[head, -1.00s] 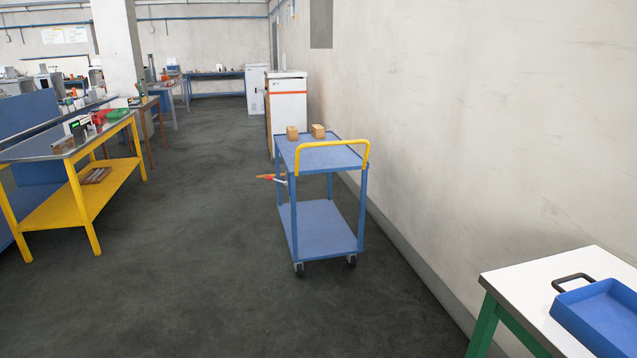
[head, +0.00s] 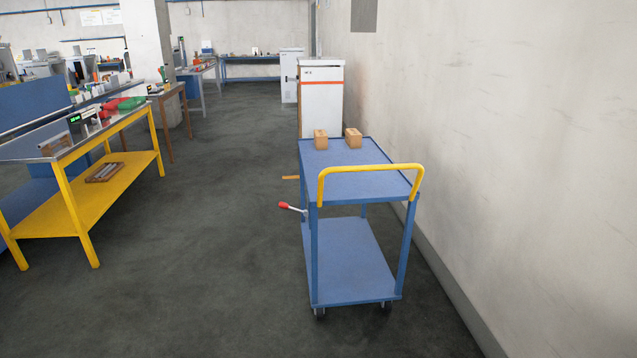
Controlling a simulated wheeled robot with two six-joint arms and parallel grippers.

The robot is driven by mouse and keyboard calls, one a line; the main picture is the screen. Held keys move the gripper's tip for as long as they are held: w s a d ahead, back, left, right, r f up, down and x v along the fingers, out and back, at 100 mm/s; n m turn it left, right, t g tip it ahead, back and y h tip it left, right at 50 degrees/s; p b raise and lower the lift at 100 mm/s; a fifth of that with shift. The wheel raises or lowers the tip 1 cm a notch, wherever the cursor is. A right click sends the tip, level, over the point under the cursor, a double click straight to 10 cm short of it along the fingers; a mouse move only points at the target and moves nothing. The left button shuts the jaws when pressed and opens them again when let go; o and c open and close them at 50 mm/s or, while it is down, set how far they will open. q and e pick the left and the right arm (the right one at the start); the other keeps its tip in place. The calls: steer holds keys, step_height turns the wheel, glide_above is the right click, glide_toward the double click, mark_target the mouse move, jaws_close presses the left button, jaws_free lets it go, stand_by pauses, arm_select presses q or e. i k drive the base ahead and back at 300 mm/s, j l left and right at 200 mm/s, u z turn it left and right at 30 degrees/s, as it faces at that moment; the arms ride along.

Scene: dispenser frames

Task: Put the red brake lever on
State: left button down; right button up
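The red-tipped brake lever (head: 285,205) sticks out to the left from the side of the blue two-shelf cart (head: 350,262). It has a red knob on a pale metal rod, and the rod slants up slightly towards the knob. An orange bar (head: 290,178) also juts out from the cart's left side, farther back and higher. The cart has a yellow push handle (head: 370,168) at its near end. Neither of my grippers is in view.
Two small wooden blocks (head: 321,139) stand on the cart's top. A white cabinet (head: 321,100) stands behind it, and a wall (head: 500,150) runs along the right. A yellow-framed workbench (head: 90,210) is on the left. The floor (head: 210,270) between bench and cart is clear.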

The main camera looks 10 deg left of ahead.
mark_target(281, 205)
steer(key=i, duration=1.3)
steer(key=i+l+u, duration=0.1)
steer(key=i, duration=1.2)
